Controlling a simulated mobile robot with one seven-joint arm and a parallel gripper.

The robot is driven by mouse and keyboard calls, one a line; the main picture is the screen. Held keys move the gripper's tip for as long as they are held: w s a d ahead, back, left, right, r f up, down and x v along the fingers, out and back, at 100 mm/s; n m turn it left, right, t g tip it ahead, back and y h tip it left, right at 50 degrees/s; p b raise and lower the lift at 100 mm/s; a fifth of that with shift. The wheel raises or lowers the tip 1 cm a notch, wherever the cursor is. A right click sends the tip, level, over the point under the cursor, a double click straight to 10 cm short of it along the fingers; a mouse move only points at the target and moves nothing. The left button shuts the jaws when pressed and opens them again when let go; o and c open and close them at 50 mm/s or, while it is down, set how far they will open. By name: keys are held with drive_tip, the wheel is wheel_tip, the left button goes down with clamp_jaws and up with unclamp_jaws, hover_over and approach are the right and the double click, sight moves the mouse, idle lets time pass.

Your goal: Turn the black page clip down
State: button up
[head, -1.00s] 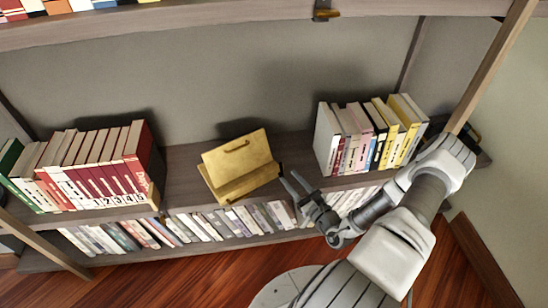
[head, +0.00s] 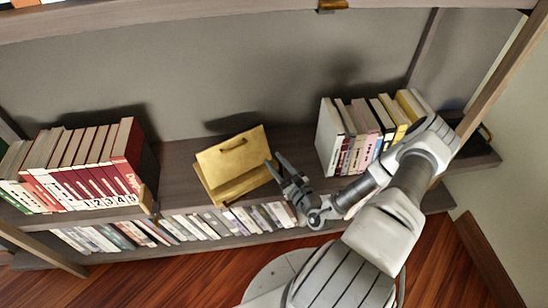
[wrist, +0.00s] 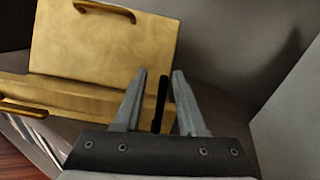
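The gold-brown book stand (head: 232,165) stands on the shelf; its back board (wrist: 105,48) and front ledge (wrist: 70,98) show in the wrist view. The black page clip (wrist: 159,103) is a thin upright bar at the right end of the ledge. It shows between my two fingers in the wrist view; I cannot tell whether either finger touches it. I cannot make it out in the head view. My gripper (head: 273,158) is open at the stand's right side, and its spread fingers (wrist: 161,73) point toward the stand.
A brass handle (wrist: 105,10) is on the back board and a brass piece (wrist: 22,108) is on the ledge's left. Books stand left (head: 85,165) and right (head: 365,130) of the stand. More books (head: 180,228) fill the shelf below. Bare shelf lies left of the stand.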

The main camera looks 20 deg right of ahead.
drive_tip(key=shift+w, duration=0.3)
drive_tip(key=shift+a, duration=0.1)
clamp_jaws()
idle(1.3)
